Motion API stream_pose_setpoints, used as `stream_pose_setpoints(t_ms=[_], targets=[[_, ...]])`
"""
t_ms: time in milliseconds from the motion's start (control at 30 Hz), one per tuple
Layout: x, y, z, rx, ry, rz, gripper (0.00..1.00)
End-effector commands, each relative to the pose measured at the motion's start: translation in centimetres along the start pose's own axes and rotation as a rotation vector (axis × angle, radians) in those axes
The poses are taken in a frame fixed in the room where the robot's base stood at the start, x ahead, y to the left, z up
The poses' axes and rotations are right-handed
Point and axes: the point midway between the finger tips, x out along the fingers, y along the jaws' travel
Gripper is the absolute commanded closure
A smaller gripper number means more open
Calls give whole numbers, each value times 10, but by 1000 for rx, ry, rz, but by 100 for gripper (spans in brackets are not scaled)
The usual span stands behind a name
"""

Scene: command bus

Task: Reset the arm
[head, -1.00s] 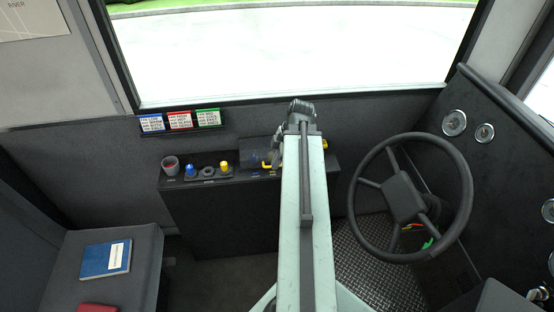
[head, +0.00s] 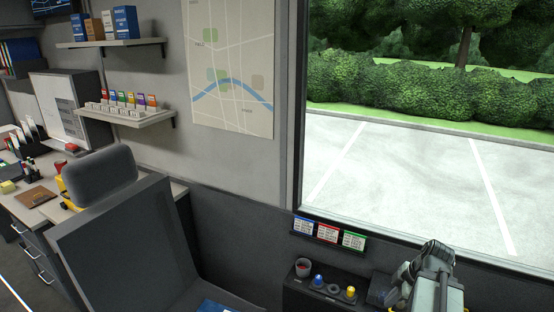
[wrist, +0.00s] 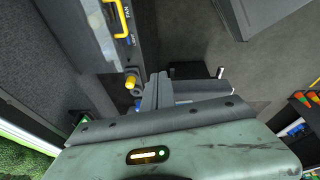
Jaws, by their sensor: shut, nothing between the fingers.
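My gripper (wrist: 158,92) shows in the wrist view with its two grey fingers together and nothing between them. It points down past the edge of a dark console, near a yellow knob (wrist: 130,82). In the head view my pale green arm is at the lower right, in front of the console (head: 296,289). The fingers are hidden in the head view.
A yellow handle (wrist: 122,20) marked FAN is on the console close to my gripper. A dark seat (head: 120,250) stands to the left.

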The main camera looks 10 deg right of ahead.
Motion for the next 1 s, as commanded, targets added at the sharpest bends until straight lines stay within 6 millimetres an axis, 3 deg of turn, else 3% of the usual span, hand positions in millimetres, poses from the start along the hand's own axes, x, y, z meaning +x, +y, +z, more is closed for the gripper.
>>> stream_pose_setpoints(t_ms=[33, 200, 300, 400, 533, 800, 1000], targets=[[14, 0, -45, -85, 5, -27, 100], [53, -25, -169, -237, -35, -110, 100], [71, -50, -226, -172, -88, -140, 100], [84, -76, -270, -9, -160, -138, 100], [91, -91, -290, 295, -243, -88, 100], [87, -85, -273, 930, -321, 51, 100], [87, -85, -274, 1054, -321, 70, 100]])
